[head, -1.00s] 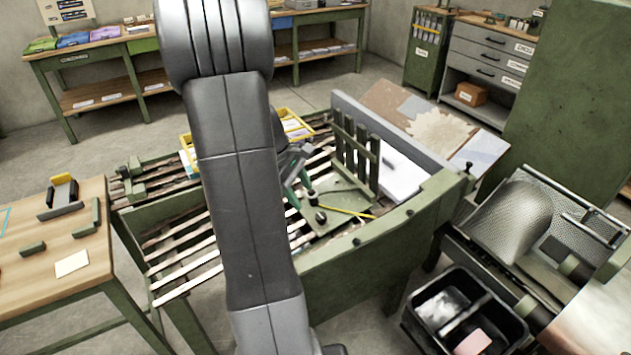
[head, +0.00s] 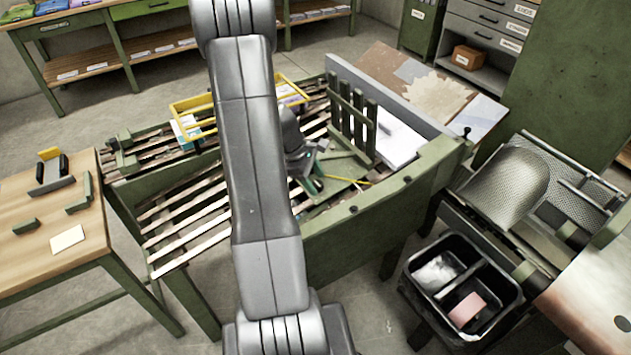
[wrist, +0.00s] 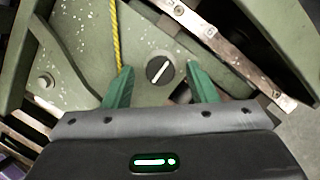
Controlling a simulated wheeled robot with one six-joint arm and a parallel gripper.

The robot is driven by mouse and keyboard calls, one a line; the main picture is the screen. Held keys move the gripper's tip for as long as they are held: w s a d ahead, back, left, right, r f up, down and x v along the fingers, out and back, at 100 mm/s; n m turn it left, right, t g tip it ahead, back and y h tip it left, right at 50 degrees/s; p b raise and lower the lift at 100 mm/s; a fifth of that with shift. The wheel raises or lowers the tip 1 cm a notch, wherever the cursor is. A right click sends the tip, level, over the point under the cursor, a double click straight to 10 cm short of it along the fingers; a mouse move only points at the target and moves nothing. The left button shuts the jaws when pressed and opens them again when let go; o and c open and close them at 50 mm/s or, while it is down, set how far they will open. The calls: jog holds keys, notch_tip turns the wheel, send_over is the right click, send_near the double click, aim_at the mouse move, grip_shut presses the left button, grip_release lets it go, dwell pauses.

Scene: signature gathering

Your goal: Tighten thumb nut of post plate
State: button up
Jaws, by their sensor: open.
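The thumb nut (wrist: 160,69) is a round black knob with a white line across it, slanting up to the right. It sits on the green post plate (wrist: 90,22) in the wrist view. My gripper (wrist: 160,78) is open, its two green fingers apart on either side of the nut, with gaps to it on both sides. I cannot tell how high the fingertips are above the plate. In the head view my gripper (head: 314,180) is over the post plate (head: 345,187), and my arm and gripper hide the nut there.
A yellow cord (wrist: 118,35) runs across the plate left of the nut. Upright green slats (head: 352,120) stand just behind my gripper. A slatted bench (head: 185,222) surrounds the plate. A yellow wire basket (head: 195,108) is at the back left. A black bin (head: 462,285) stands at right.

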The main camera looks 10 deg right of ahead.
jog(key=shift+d+f, duration=0.15)
jog(key=shift+f, duration=0.3)
jog(key=c, duration=1)
jog(key=shift+o, duration=0.2)
